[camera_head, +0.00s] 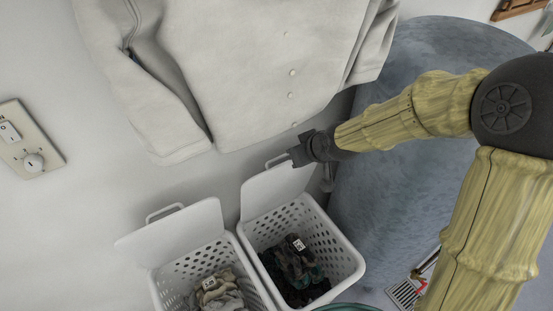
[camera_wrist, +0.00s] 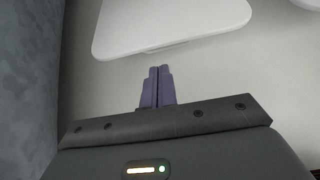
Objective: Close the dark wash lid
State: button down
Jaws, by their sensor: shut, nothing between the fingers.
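The dark wash basket (camera_head: 343,272) is white and perforated, with dark clothes and a small white tag inside. Its white lid (camera_head: 265,193) stands open, tilted up at the basket's back side. A loop handle is at the lid's top edge. My gripper (camera_head: 294,157) is at the upper right corner of this lid, close to the handle; I cannot tell if it touches. In the wrist view my gripper (camera_wrist: 157,70) has its purple fingers together with nothing between them. A white lid panel (camera_wrist: 165,25) lies ahead of the fingertips there.
A second white basket (camera_head: 185,268) with light clothes stands to the left, its lid (camera_head: 180,232) also open. A pale jacket (camera_head: 250,75) hangs above the baskets. A large blue-grey rounded object (camera_head: 375,200) stands to the right. A switch plate (camera_head: 30,140) is on the left wall.

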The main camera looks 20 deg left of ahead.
jog(key=shift+w+a+r+n+y, duration=0.15)
jog(key=shift+a+y, duration=0.1)
jog(key=shift+a, duration=0.4)
jog(key=shift+a+r+n+y, duration=0.15)
jog(key=shift+a+y, duration=0.1)
jog(key=shift+a, duration=0.35)
jog(key=shift+a+f, duration=0.1)
jog(key=shift+f, duration=0.05)
jog(key=x, duration=1)
jog(key=shift+p, duration=0.3)
jog(key=shift+d, duration=0.25)
